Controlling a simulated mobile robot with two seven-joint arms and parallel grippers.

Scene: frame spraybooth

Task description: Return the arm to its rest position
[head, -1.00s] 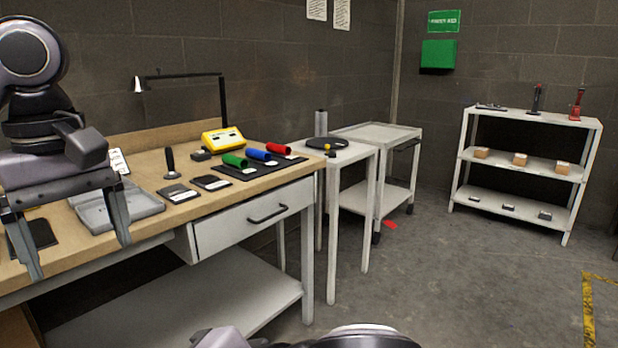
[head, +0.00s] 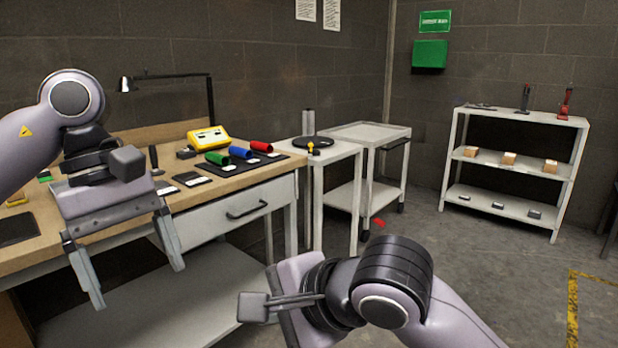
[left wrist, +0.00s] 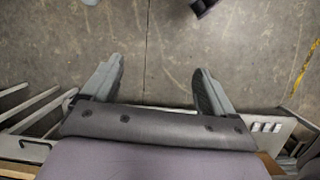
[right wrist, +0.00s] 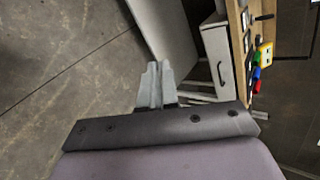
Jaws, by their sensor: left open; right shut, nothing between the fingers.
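My left gripper (head: 130,278) hangs in front of the workbench's front edge in the head view, its fingers spread and pointing down. The left wrist view shows its two fingers (left wrist: 158,85) wide apart with bare floor between them. My right arm shows at the bottom centre of the head view; its fingers are hidden there. In the right wrist view my right gripper's fingers (right wrist: 154,75) are together with nothing between them.
The wooden workbench (head: 190,199) carries green (head: 216,158), blue (head: 240,152) and red (head: 262,146) cylinders and a yellow device (head: 208,137). A small table (head: 341,152), a cart (head: 372,131) and a shelf (head: 540,119) stand beyond.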

